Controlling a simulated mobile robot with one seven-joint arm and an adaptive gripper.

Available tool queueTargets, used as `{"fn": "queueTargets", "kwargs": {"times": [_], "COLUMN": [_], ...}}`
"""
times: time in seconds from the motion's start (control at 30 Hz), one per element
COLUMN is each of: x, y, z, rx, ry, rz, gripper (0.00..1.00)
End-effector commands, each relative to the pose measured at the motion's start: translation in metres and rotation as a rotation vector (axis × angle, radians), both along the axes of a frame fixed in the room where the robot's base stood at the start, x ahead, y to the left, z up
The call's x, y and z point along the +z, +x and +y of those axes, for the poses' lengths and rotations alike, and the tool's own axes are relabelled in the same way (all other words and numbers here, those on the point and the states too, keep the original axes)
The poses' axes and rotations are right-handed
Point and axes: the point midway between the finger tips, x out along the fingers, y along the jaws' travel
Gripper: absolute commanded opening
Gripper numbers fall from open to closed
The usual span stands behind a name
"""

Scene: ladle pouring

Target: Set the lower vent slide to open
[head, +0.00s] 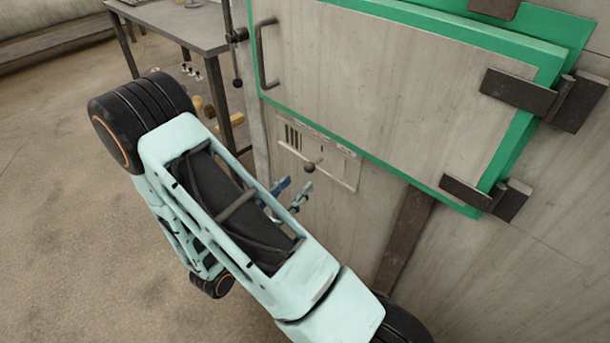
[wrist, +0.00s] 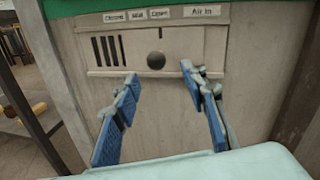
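The lower vent slide (wrist: 180,62) is a pale plate in a frame on the furnace front, with a dark round knob (wrist: 156,60). Several dark vertical slots (wrist: 108,51) show left of the knob. Small labels above include an "Air In" tag (wrist: 206,10); in the wrist view the knob sits roughly below the "Open" tag (wrist: 158,13). The knob also shows in the head view (head: 309,168). My gripper (wrist: 159,72) is open and empty, its blue-padded fingers spread on either side of the knob's line, tips just below it. I cannot tell how far short of the panel they are.
Above the vent is a green-framed door (head: 400,85) with a handle (head: 265,55) and dark hinges at right. A dark metal strip (head: 405,240) runs down the front to the right. A grey table (head: 180,22) stands behind at left. Open floor lies left.

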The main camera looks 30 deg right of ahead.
Motion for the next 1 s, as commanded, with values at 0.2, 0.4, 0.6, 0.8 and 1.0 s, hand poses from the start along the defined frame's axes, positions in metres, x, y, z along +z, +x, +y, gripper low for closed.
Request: {"fn": "queueTargets", "kwargs": {"times": [0.2, 0.4, 0.6, 0.8, 1.0], "x": [0.0, 0.0, 0.0, 0.0, 0.013], "y": [-0.016, -0.02, -0.02, -0.02, -0.014], "z": [0.027, 0.033, 0.032, 0.032, 0.026], "rx": [0.001, -0.001, -0.001, -0.001, -0.065], "ry": [0.0, -0.001, -0.001, -0.001, 0.057], "rz": [0.0, 0.001, 0.001, 0.001, -0.033], "gripper": [0.4, 0.4, 0.4, 0.4, 0.4]}}
